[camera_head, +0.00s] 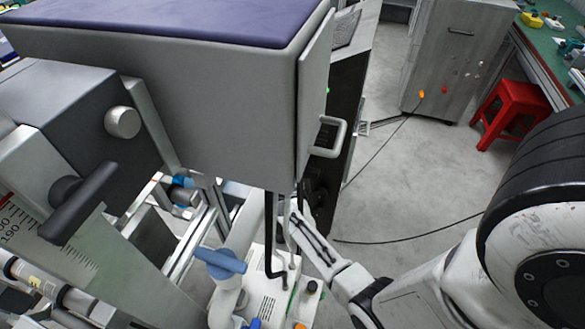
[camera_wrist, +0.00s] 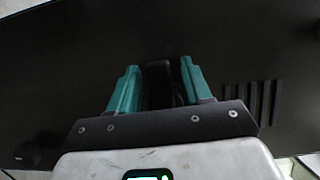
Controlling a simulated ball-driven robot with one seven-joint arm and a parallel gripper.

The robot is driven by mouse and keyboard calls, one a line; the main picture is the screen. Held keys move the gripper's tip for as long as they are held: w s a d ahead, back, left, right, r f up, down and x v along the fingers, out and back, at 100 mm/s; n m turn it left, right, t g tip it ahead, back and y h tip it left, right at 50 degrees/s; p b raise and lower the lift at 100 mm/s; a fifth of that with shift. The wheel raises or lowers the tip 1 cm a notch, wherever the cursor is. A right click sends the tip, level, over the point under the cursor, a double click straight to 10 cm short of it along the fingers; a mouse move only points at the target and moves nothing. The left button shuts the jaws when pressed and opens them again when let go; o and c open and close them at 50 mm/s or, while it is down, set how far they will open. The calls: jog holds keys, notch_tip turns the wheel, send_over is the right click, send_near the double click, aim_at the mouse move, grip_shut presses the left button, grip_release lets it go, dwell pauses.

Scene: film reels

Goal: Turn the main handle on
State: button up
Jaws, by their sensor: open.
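Several handles show in the head view, and I cannot tell which is the main one. A dark lever handle (camera_head: 78,204) sits on the grey machine at the left. A blue handle (camera_head: 220,262) tops a white pipe fitting below the machine. A pale U-shaped handle (camera_head: 328,138) is on the side of the large grey box. In the wrist view my gripper (camera_wrist: 158,66) is open, with two teal fingers apart. A black part (camera_wrist: 158,84) shows between or behind them; contact cannot be told. My gripper's fingers cannot be made out in the head view.
The large grey box with a purple top (camera_head: 170,20) overhangs the space by my arm. A dark panel (camera_wrist: 60,70) with slots fills the wrist view. A grey cabinet (camera_head: 460,60) and red stool (camera_head: 510,112) stand at the back right. Cables cross the open floor.

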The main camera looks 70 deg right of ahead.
jog(key=p+v, duration=0.1)
jog(key=v, duration=0.9)
jog(key=shift+s+a, duration=0.15)
jog(key=shift+a, duration=0.2)
jog(key=w+a+r+n+t+y, duration=0.4)
jog(key=w+a+n+t+y, duration=0.3)
jog(key=w+a+n, duration=0.15)
jog(key=w+a+n+g+y, duration=0.1)
jog(key=w+a+n+y, duration=0.1)
jog(key=a+n+y, duration=0.9)
jog(key=s+a+n+g, duration=0.6)
jog(key=s+n+g, duration=0.1)
jog(key=s+n, duration=0.15)
jog(key=s+d+r+n+g+h, duration=0.2)
jog(key=s+g, duration=0.4)
jog(key=s, duration=0.6)
jog(key=shift+s+d+r, duration=0.2)
jog(key=shift+d+r, duration=0.15)
jog(key=shift+r, duration=0.15)
